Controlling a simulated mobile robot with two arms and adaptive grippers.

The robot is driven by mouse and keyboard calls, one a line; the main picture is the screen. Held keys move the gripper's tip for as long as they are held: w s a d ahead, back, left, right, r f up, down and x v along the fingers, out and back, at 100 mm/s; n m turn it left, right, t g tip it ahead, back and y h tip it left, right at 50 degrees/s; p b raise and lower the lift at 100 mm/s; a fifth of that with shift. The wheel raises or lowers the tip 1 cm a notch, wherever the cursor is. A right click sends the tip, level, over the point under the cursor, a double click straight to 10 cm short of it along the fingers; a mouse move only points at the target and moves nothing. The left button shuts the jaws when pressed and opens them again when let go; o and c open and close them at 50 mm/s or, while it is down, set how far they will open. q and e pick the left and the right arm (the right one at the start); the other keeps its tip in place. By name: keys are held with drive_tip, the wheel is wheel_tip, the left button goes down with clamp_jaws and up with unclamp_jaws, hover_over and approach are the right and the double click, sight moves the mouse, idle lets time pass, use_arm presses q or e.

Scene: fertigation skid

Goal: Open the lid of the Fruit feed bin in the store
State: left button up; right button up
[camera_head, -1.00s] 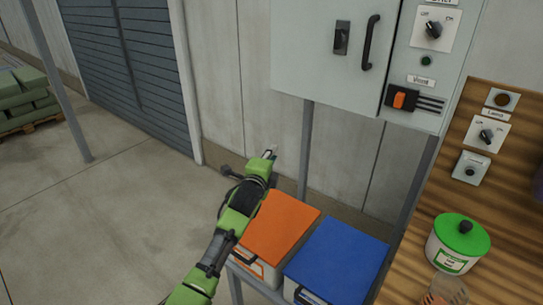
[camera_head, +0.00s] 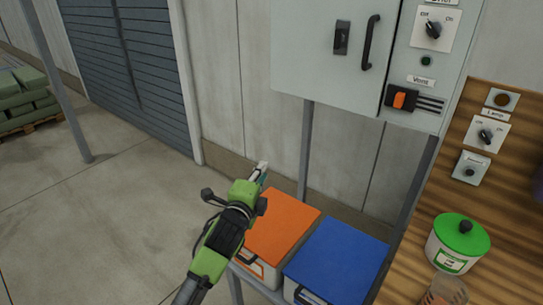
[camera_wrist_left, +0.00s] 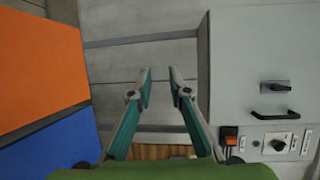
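Two bins stand side by side on a low stand, one with an orange lid (camera_head: 281,228) and one with a blue lid (camera_head: 338,262). Both lids are shut. Their front labels are too small to read, so I cannot tell which is the Fruit feed bin. My left gripper (camera_head: 262,168) is just beyond the orange lid's far left corner and appears apart from it. In the left wrist view, its two fingers (camera_wrist_left: 160,76) are apart with nothing between them. The orange lid (camera_wrist_left: 40,65) and blue lid (camera_wrist_left: 55,147) lie left of the fingers there. My right gripper is out of view.
A grey cabinet (camera_head: 318,60) with a black handle and switches is on the wall above the bins. A wooden counter (camera_head: 420,235) at the right holds a white tub with a green lid (camera_head: 461,237) and a clear jar.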

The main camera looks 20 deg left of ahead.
use_arm(q)
drive_tip(key=shift+s, duration=0.4)
